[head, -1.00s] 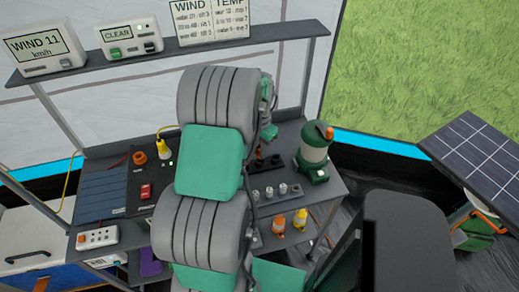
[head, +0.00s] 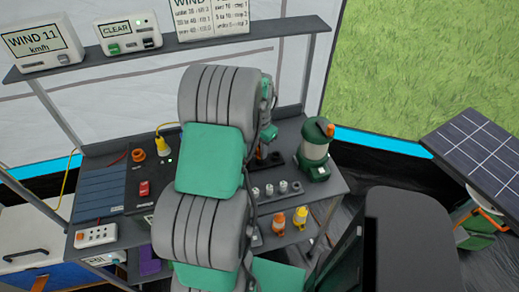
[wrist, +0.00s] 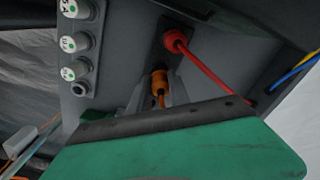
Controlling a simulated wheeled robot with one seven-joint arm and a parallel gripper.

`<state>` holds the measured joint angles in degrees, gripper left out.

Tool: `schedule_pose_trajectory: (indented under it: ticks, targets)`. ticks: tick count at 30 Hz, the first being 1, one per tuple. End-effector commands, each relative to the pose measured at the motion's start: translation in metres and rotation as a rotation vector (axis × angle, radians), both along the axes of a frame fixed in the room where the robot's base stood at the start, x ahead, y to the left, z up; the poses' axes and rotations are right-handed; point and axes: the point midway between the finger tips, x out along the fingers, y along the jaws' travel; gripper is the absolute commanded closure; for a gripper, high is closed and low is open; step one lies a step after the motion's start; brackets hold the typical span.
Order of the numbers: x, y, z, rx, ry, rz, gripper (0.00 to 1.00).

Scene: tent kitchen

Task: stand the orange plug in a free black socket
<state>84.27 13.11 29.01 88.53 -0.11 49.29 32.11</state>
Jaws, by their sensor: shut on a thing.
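The orange plug (wrist: 160,82) shows between the fingers of my gripper (wrist: 160,92) in the wrist view, with its orange cord toward the camera. My gripper is shut on it. The black socket strip (wrist: 168,55) lies just beyond the plug. A red plug (wrist: 177,40) with a red cord sits in that strip. The fingers and plug hide the part of the strip below them, so I cannot tell whether the plug touches a socket. In the head view the strip (head: 272,159) shows partly behind my arm.
A row of grey fuses (wrist: 78,43) stands beside the strip. A yellow plug (head: 164,149) and an orange connector (head: 138,155) are at the left. Orange (head: 279,223) and yellow (head: 300,217) items stand lower down.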

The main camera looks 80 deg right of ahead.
Motion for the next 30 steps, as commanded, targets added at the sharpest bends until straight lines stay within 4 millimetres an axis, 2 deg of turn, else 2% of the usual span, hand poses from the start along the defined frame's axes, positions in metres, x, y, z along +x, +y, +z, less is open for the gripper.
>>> schedule_pose_trajectory:
  ticks: [18, 19, 28, 30]
  targets:
    - [0.0, 0.0, -0.013, 0.0, 0.0, 0.0, 1.0]
    - [0.0, 0.0, -0.013, -0.001, 0.0, 0.0, 0.76]
    - [0.0, 0.0, -0.012, 0.0, 0.0, 0.0, 0.52]
    - [0.0, 0.0, -0.012, 0.0, 0.0, 0.0, 0.52]
